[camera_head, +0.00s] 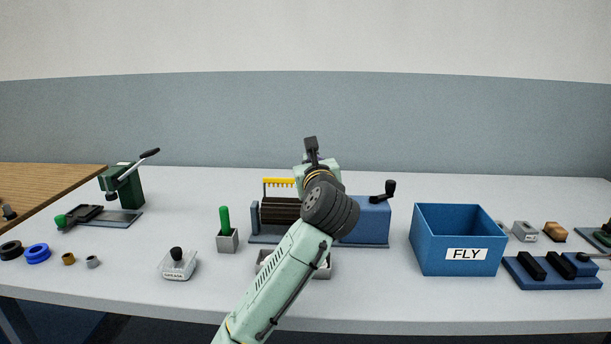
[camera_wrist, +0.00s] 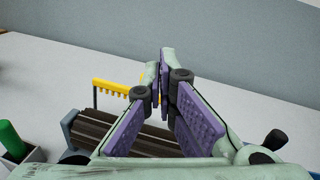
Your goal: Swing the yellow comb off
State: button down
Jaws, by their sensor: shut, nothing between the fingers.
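The yellow comb (camera_head: 279,182) is a toothed bar at the back of the blue carding machine (camera_head: 372,222), above its dark ribbed roller (camera_head: 279,212). In the wrist view the yellow comb (camera_wrist: 124,87) stands upright on a thin post at the roller's far left side, its right end close to my fingers in the picture. My gripper (camera_head: 311,143) is above the machine, right of the comb in the head view. In the wrist view my gripper (camera_wrist: 163,55) has its purple-padded fingers shut at the tips and empty. My arm hides the machine's middle.
A black crank handle (camera_head: 390,188) rises at the machine's right. A green-handled tool (camera_head: 224,218) stands in a grey holder at left. The blue FLY bin (camera_head: 458,240) is to the right. A green lever press (camera_head: 122,186) stands far left. The table behind the machine is clear.

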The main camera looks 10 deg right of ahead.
jog(key=shift+s+r, duration=1.25)
jog(key=shift+r, duration=0.3)
